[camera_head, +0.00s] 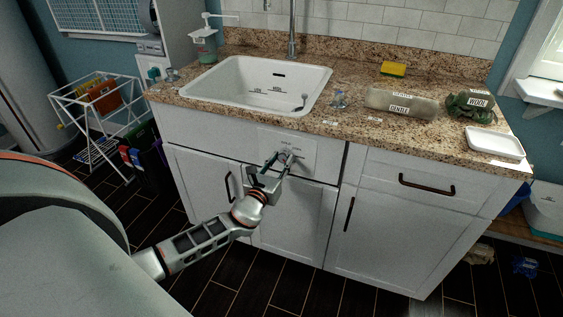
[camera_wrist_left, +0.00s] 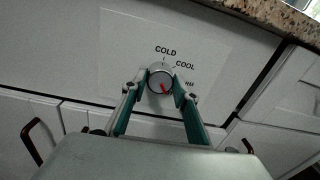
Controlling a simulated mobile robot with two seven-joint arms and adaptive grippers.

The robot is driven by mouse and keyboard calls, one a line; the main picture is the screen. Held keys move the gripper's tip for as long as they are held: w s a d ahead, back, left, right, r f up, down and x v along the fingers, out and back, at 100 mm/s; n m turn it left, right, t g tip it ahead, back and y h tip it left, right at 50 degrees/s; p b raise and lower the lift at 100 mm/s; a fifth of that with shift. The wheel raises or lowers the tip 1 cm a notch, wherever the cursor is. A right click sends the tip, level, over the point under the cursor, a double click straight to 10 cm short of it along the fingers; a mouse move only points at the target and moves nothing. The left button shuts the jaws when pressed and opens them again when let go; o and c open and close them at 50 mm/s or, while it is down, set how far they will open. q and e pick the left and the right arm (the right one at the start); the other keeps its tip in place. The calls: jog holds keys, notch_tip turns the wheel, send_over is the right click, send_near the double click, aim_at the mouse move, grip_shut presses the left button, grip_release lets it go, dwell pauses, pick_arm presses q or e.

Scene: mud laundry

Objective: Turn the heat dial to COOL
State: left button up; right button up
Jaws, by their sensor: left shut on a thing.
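The heat dial (camera_wrist_left: 160,80) is a round grey-white knob on a pale panel (camera_head: 305,147) on the cabinet front below the sink. In the left wrist view, COLD is printed above it, COOL at its upper right, and a partly hidden label ending in "RM" at its right. A red mark on the knob's face slants toward the lower right, away from COOL. My left gripper (camera_head: 279,162) is shut on the dial, one finger on each side of it. The fingers hide the dial's sides and any labels there. My right gripper is not in view.
The granite counter (camera_head: 357,124) overhangs the panel. On it are a white sink (camera_head: 215,80), a labelled bag (camera_head: 402,104), a dark green bundle (camera_head: 470,106), a yellow sponge (camera_head: 393,69) and a white tray (camera_head: 494,143). A drying rack (camera_head: 98,113) stands at left.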

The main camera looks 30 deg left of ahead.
pick_arm(q)
jog(key=shift+f+n+b, duration=0.25)
jog(key=shift+n+b, duration=0.25)
jog(key=shift+n, duration=0.3)
jog(key=n+b, duration=0.1)
jog(key=n, duration=0.1)
jog(key=shift+f+n, duration=0.1)
jog(key=shift+n, duration=0.2)
jog(key=n+b, duration=0.1)
jog(key=n, duration=0.2)
jog(key=shift+n+b, duration=0.4)
jog(key=n, duration=0.3)
jog(key=n+b, duration=0.1)
jog(key=shift+r+n, duration=0.25)
jog(key=shift+n, duration=0.05)
jog(key=n, duration=0.2)
jog(key=shift+n, duration=0.4)
jog(key=shift+r+n+y, duration=0.1)
jog(key=shift+n+y, duration=0.2)
jog(key=shift+n, duration=1.3)
jog(key=shift+p, duration=0.3)
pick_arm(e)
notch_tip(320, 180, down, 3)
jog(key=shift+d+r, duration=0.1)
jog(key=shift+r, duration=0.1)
